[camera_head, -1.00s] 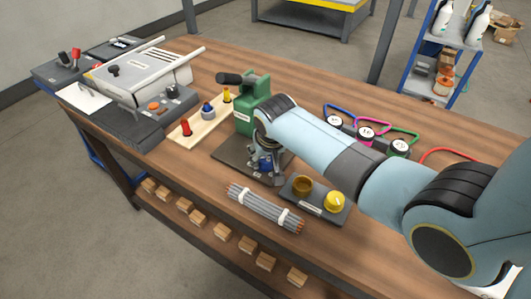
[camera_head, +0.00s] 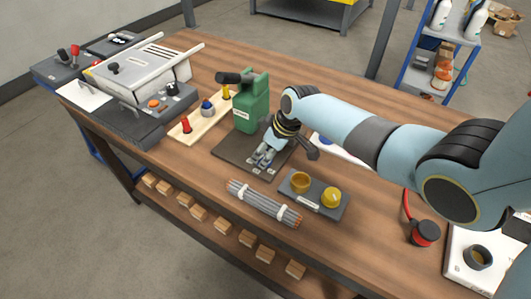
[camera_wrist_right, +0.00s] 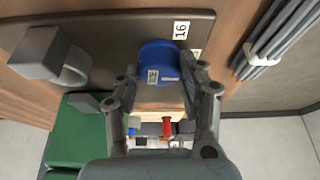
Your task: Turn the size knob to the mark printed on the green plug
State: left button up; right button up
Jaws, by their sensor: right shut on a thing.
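My right gripper (camera_head: 265,157) reaches down over the dark plate (camera_head: 229,152) in front of the green pump body (camera_head: 252,101). In the right wrist view my right gripper (camera_wrist_right: 160,75) is shut on a round blue knob (camera_wrist_right: 156,56) with a small white label on its side. A white tag reading 16 (camera_wrist_right: 181,30) lies on the plate beside the knob. A second tag is partly hidden by a finger. In the head view the gripper covers the knob. I cannot make out a green plug now; my right arm covers part of the bench. My left gripper is not in view.
A wooden board (camera_head: 181,137) with red, blue and yellow pegs stands left of the pump. A bundle of grey rods (camera_head: 263,204) and a grey tray (camera_head: 328,206) with brass and yellow round pieces lie in front. A red-and-black round piece (camera_head: 425,233) lies at right.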

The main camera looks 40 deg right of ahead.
jog(key=shift+n, duration=0.5)
jog(key=o, duration=1.1)
jog(key=shift+o, duration=0.2)
jog(key=shift+r, duration=0.1)
jog(key=v, duration=1.1)
jog(key=shift+d+r, duration=0.2)
jog(key=shift+r, duration=0.2)
